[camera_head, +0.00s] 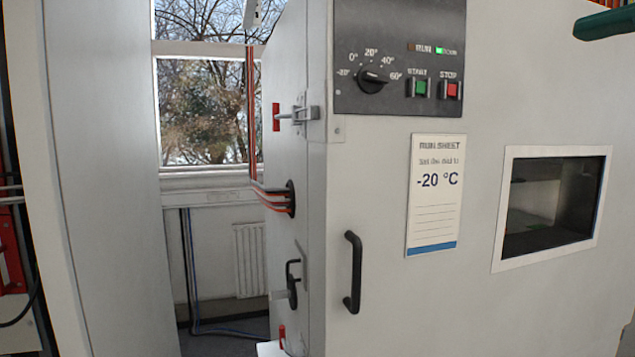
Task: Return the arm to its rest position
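My gripper is not clearly in view, so its pose and what it holds cannot be told. The grey chamber cabinet (380,280) fills the middle and right. Its dark control panel (400,22) carries a black dial knob (372,78) with marks from -20° to 60°; I cannot tell surely which mark it points to. A green start button (419,88) and a red stop button (451,90) sit beside it. A green lamp (446,50) is lit above them. A run sheet (436,195) reads "Set the dial to -20 °C".
The cabinet front has a black handle (353,272) and a viewing window (552,205). A latch (299,115), red cables (275,200) and a black lever (292,284) are on its side. A pale panel (105,180) stands left. A dark green object (608,23) shows top right.

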